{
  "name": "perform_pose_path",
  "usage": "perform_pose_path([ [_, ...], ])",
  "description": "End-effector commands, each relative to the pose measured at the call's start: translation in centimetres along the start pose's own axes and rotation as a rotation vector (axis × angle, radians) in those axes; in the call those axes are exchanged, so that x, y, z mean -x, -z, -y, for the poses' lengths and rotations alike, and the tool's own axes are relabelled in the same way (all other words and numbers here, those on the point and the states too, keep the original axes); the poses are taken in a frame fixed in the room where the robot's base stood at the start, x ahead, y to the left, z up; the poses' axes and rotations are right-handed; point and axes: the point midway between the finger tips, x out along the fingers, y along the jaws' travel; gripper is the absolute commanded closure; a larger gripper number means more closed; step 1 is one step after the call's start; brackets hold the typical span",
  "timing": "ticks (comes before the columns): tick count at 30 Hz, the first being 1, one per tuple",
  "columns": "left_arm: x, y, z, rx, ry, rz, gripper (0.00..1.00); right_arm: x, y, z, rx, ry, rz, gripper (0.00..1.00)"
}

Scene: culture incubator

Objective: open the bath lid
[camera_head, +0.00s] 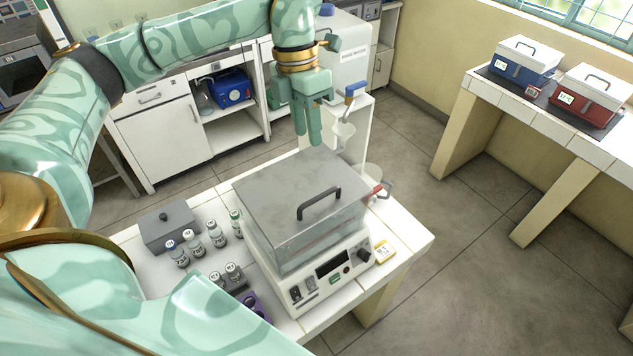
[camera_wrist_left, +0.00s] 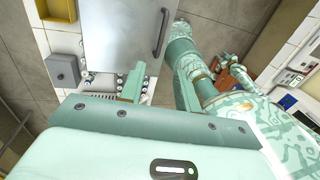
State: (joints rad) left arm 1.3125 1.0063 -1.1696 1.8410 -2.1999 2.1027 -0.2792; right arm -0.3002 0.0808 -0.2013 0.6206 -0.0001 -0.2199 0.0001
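The water bath (camera_head: 300,265) stands on the white tiled table, with its grey metal lid (camera_head: 275,190) lying flat and closed on top. A dark bar handle (camera_head: 318,203) rises from the lid. In the left wrist view the lid (camera_wrist_left: 115,35) and its handle (camera_wrist_left: 160,33) show at the top. My left gripper (camera_head: 308,137) points down above the far side of the lid, apart from the handle. In the left wrist view its two fingers (camera_wrist_left: 160,88) are spread with an empty gap between them. My right gripper is not seen.
Several capped bottles (camera_head: 217,233) and a grey lidded box (camera_head: 170,228) stand left of the bath. A yellow timer (camera_head: 384,252) lies to its right. A white dispenser (camera_head: 345,130) stands behind. Blue (camera_head: 523,62) and red (camera_head: 590,95) boxes sit on the right bench.

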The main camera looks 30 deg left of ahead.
Motion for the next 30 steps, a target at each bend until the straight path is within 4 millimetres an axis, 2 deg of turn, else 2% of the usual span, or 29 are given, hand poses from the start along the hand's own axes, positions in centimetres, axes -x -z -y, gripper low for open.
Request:
perform_pose_path([
  [9, -8.0, 0.1, 0.2, -0.002, 0.006, -0.005, 0.67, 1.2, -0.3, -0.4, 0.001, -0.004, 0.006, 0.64],
  [15, -12.0, 0.0, 0.2, -0.002, 0.006, -0.002, 0.67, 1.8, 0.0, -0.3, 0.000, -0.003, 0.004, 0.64],
  [21, -14.0, 0.0, 0.2, -0.001, 0.005, 0.000, 0.67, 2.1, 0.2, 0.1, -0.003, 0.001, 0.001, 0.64],
  [30, -14.4, -0.1, 0.2, -0.002, 0.004, 0.002, 0.67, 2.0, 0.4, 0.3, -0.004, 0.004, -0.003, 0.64],
])
